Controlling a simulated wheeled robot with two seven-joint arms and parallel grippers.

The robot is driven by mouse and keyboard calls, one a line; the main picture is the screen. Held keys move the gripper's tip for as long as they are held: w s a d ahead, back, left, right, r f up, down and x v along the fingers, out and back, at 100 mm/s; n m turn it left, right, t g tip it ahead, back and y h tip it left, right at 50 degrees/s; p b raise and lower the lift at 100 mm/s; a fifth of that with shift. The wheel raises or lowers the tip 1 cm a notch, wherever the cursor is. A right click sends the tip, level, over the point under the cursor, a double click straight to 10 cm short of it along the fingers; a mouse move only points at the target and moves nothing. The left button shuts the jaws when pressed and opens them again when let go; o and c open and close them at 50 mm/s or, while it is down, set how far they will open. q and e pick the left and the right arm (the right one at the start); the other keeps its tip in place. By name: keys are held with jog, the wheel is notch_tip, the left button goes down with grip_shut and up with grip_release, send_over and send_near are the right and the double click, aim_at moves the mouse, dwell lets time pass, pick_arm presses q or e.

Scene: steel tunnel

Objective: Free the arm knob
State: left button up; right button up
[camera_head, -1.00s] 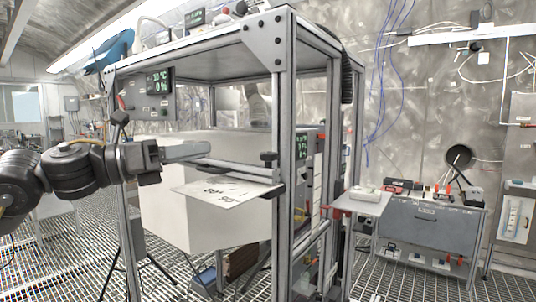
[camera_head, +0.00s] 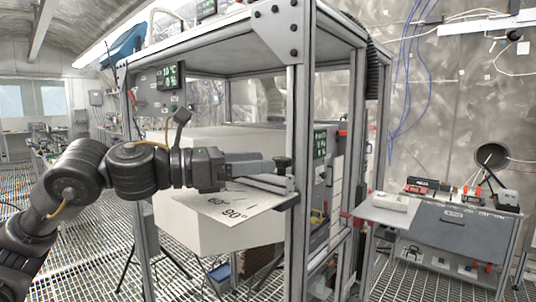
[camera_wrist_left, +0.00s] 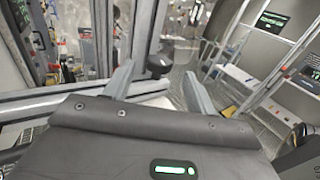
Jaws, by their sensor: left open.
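The arm knob (camera_head: 283,163) is a small black knob on the frame's front upright, at the end of a grey bar (camera_head: 268,182). A pale plate with angle marks (camera_head: 232,210) lies under the bar. My left gripper (camera_head: 270,168) comes in from the left, its fingers level and close to the knob. In the left wrist view, the dark knob (camera_wrist_left: 158,66) shows beyond and between the two open, spread fingertips (camera_wrist_left: 158,82). I cannot tell whether the fingers touch the knob. Nothing is held. My right gripper is out of view.
An aluminium frame (camera_head: 298,120) with uprights surrounds a large white block (camera_head: 185,235). A readout (camera_head: 168,76) hangs at its upper left. A grey tool bench (camera_head: 450,225) stands at the right. Grated floor (camera_head: 60,250) is open at the left.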

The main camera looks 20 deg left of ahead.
aim_at(282, 162)
pick_arm(q)
jog(key=shift+x, duration=1.05)
jog(key=shift+w+d, duration=0.25)
jog(key=shift+c, duration=0.2)
jog(key=c, duration=0.9)
jog(key=shift+s+d+n+t+y, duration=0.2)
jog(key=shift+s+n+t+y, duration=0.05)
jog(key=shift+n+t+y, duration=0.3)
jog(key=shift+c, duration=0.2)
jog(key=shift+s+d+r+n+t+y+p, duration=0.1)
jog(key=shift+n+t+y+p, duration=0.35)
jog(key=shift+t+y, duration=0.1)
jog(key=shift+s+d+n+t+y+p, duration=0.1)
jog(key=shift+n+t+y+p, duration=0.3)
jog(key=shift+t, duration=0.1)
jog(key=shift+d+n+t+y+p, duration=0.1)
jog(key=shift+n+t+y+p, duration=0.4)
jog(key=shift+n+y+p, duration=0.4)
jog(key=shift+f+t+y, duration=0.2)
jog(key=shift+t+y, duration=0.1)
jog(key=o, duration=1)
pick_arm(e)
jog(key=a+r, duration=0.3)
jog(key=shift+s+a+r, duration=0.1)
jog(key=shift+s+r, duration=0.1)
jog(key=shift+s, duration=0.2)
